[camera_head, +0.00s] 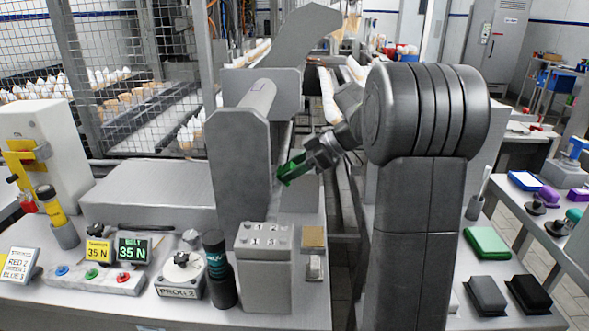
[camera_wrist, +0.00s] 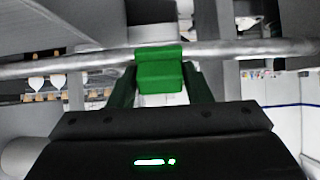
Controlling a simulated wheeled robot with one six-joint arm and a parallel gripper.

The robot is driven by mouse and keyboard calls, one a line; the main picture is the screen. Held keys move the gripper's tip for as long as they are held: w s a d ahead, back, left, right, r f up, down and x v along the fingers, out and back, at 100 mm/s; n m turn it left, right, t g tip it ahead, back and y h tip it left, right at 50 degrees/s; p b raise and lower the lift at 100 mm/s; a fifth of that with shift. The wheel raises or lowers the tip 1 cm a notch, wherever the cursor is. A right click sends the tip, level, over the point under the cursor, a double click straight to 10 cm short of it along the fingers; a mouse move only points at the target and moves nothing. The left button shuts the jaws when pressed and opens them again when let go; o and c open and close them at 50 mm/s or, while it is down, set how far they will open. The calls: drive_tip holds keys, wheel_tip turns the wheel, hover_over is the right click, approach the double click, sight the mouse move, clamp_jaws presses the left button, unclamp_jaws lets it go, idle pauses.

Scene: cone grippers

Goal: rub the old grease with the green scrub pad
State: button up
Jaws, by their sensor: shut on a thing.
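My gripper (camera_head: 298,166) is shut on the green scrub pad (camera_head: 288,172), beside the grey machine housing (camera_head: 238,165). In the wrist view the pad (camera_wrist: 160,72) sits between the two fingers (camera_wrist: 160,88). A grey rod (camera_wrist: 90,62) crosses that view at the level of the pad's far end; I cannot tell whether they touch. I cannot make out the old grease in either view.
A bench in front carries a push-button box (camera_head: 98,278), a dark cylinder (camera_head: 218,270) and a grey block (camera_head: 264,265). A mesh guard (camera_head: 120,70) stands at back left.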

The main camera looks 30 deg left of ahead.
drive_tip(key=shift+a+f, duration=0.1)
drive_tip(key=shift+f, duration=0.05)
drive_tip(key=w+a, duration=0.2)
drive_tip(key=w, duration=0.1)
drive_tip(key=shift+w+p, duration=0.2)
drive_tip(key=shift+p, duration=0.15)
drive_tip(key=shift+f, duration=0.1)
drive_tip(key=shift+s+d+f+b, duration=0.1)
drive_tip(key=shift+s+d+b, duration=0.25)
drive_tip(key=shift+s+b, duration=0.2)
drive_tip(key=shift+s+d+r+b, duration=0.1)
drive_tip(key=shift+s+d+b, duration=0.3)
drive_tip(key=shift+s, duration=0.3)
drive_tip(key=shift+s+d+f+b, duration=0.1)
drive_tip(key=shift+s+d+b, duration=0.15)
drive_tip(key=shift+s+b, duration=0.35)
